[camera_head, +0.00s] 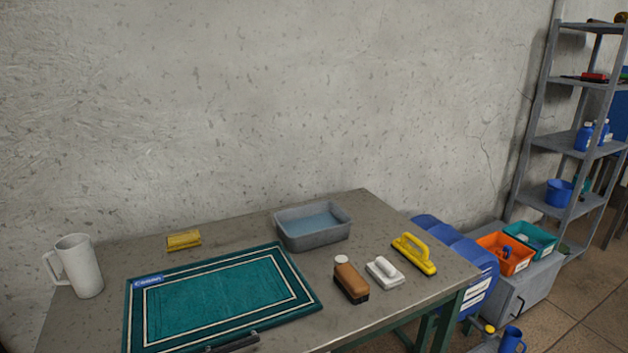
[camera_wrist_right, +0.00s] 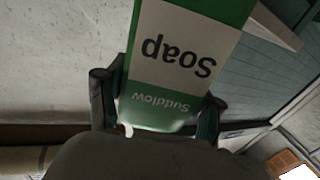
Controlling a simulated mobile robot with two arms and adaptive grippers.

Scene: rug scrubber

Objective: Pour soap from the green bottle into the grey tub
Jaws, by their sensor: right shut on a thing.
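The green bottle (camera_wrist_right: 187,55) shows in the right wrist view, with a white label reading "Soap" upside down in the picture. My right gripper (camera_wrist_right: 158,108) is shut on it, a dark finger on each side. The bottle's far end is cut off by the picture's top edge, so its cap is hidden. The bottle is not seen in the head view. The grey tub (camera_head: 313,239) stands at the table's back edge in the head view, with bluish liquid inside. My left gripper is not in view.
On the table (camera_head: 372,203) are a teal rug (camera_head: 215,300), a white jug (camera_head: 76,266), a yellow sponge (camera_head: 184,240), a brown brush (camera_head: 350,280), a white brush (camera_head: 384,271) and a yellow-handled brush (camera_head: 414,253). A dark bar, unclear what, crosses the rug's front edge. Shelves stand right.

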